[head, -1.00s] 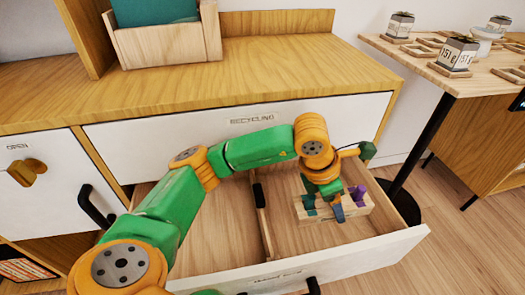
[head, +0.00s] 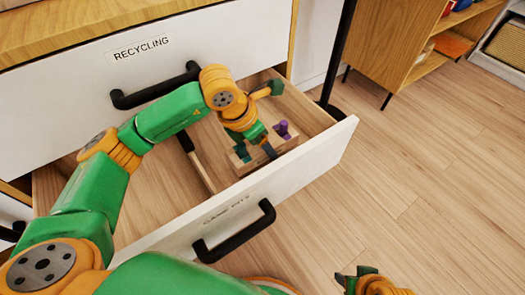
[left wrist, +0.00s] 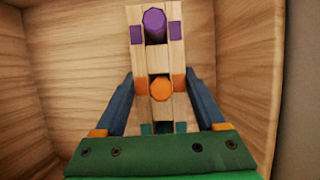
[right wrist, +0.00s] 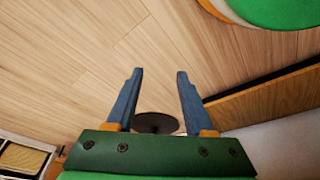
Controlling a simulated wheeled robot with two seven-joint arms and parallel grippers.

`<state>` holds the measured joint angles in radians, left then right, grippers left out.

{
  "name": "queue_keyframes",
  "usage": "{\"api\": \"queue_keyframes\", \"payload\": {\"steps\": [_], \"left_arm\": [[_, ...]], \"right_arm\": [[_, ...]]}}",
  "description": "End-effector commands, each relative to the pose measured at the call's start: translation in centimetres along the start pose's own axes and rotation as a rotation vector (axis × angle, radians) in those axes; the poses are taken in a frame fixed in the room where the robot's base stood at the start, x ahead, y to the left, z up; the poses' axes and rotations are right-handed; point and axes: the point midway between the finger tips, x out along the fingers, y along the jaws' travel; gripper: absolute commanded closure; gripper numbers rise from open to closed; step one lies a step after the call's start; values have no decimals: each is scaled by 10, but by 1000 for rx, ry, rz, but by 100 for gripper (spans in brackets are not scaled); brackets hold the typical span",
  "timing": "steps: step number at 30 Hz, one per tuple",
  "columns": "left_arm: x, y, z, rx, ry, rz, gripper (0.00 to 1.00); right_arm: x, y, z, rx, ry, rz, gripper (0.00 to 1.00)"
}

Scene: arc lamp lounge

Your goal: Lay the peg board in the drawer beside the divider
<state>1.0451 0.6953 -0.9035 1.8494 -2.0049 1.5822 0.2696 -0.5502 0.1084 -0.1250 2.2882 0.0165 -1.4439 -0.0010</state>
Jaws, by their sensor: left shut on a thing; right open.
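The peg board (head: 287,143) is a pale wooden block with purple, orange and teal pegs. It is inside the open drawer (head: 300,172), in the compartment right of the divider (head: 201,164). My left gripper (head: 268,150) reaches down over it. In the left wrist view its fingers (left wrist: 160,88) are shut on the sides of the peg board (left wrist: 177,58), around the orange peg. I cannot tell whether the board rests fully on the drawer floor. My right gripper (right wrist: 160,76) is open and empty, outside the drawer above the wood floor.
The drawer front has a black handle (head: 235,232). A closed drawer marked RECYCLING (head: 141,46) is above it. A black pole (head: 338,50) stands behind the drawer's right side. A wooden shelf unit (head: 412,45) is at the back right. The floor (head: 430,190) at right is clear.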

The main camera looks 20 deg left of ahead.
Motion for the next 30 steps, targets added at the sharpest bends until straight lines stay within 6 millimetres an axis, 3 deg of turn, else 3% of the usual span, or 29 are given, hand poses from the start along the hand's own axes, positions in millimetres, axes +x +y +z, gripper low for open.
{"api": "queue_keyframes", "payload": {"steps": [3,7,23,24,26,27,30], "left_arm": [[18,0,-7,0,-1,-1,100],[23,0,-9,0,-1,-1,100],[23,0,-9,0,-1,-1,100],[23,0,-10,0,0,-1,20],[23,0,-10,0,0,-1,3],[23,0,-10,0,0,-1,0],[23,0,-10,0,0,-1,0]], "right_arm": [[-9,-2,-30,-8,153,-1,47],[-23,-3,-50,-13,248,-2,47],[-28,-4,-61,-15,300,-3,47],[-28,-4,-61,-15,302,-3,47],[-28,-4,-61,-15,301,-3,47],[-28,-4,-61,-15,301,-3,47],[-28,-4,-61,-15,301,-3,47]]}}
